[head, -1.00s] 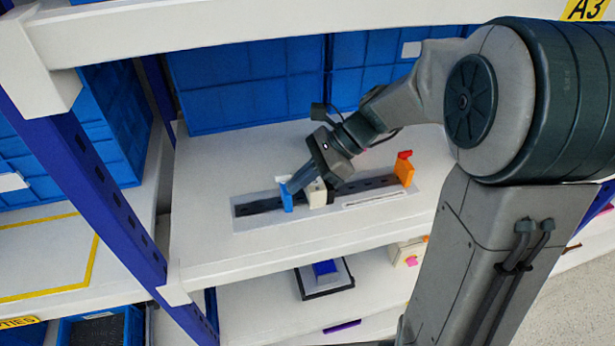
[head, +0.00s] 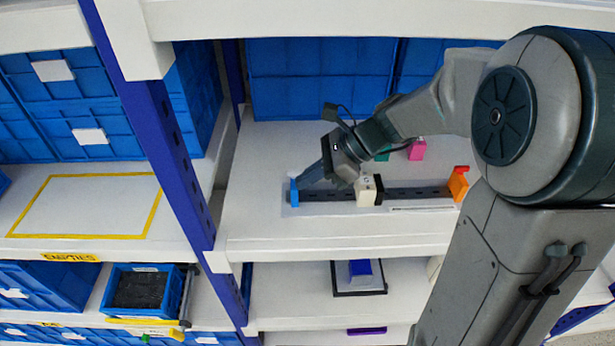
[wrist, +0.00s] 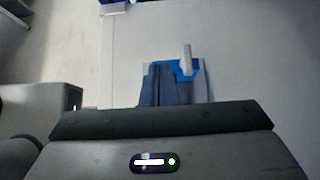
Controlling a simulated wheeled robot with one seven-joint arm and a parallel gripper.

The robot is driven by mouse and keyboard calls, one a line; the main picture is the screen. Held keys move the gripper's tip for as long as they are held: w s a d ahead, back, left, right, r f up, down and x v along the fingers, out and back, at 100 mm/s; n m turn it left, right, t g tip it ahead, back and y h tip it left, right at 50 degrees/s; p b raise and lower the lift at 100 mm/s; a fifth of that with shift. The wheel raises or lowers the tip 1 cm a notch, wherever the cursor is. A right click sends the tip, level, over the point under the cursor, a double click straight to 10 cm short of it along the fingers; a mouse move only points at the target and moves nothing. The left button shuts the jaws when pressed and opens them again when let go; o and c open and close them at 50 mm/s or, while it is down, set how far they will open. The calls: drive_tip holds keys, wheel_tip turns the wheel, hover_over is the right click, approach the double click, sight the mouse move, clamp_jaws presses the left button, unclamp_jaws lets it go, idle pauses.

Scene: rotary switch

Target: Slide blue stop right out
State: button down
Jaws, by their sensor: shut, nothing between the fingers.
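The blue stop (head: 294,191) stands at the left end of the dark rail (head: 415,192) on the shelf. My gripper (head: 305,178) is shut and empty, its fingertips against or very close to the right side of the blue stop. In the wrist view the fingers (wrist: 162,88) reach down beside the blue stop (wrist: 187,71), partly covering it; contact cannot be told for certain. A white block (head: 366,190) sits mid-rail, with bare rail between it and the blue stop.
An orange stop (head: 458,185) with a red top stands at the rail's right end. A pink block (head: 417,150) lies behind the rail. Blue bins (head: 320,80) stand at the back, and a blue upright post (head: 175,150) is to the left. Shelf in front is clear.

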drive_tip(key=v, duration=1.2)
drive_tip(key=s+d+f+n+t+h, duration=0.1)
drive_tip(key=s+d+f+n+h, duration=0.2)
drive_tip(key=s+n, duration=0.4)
drive_tip(key=s+d+f+n+t+h, duration=0.2)
drive_tip(key=s+n+h, duration=0.4)
drive_tip(key=n, duration=0.4)
wheel_tip(320, 180, down, 3)
drive_tip(key=shift+s+d+r+n+t+h+b, duration=0.25)
drive_tip(key=shift+s+d+n+b, duration=0.2)
drive_tip(key=shift+s+d, duration=0.25)
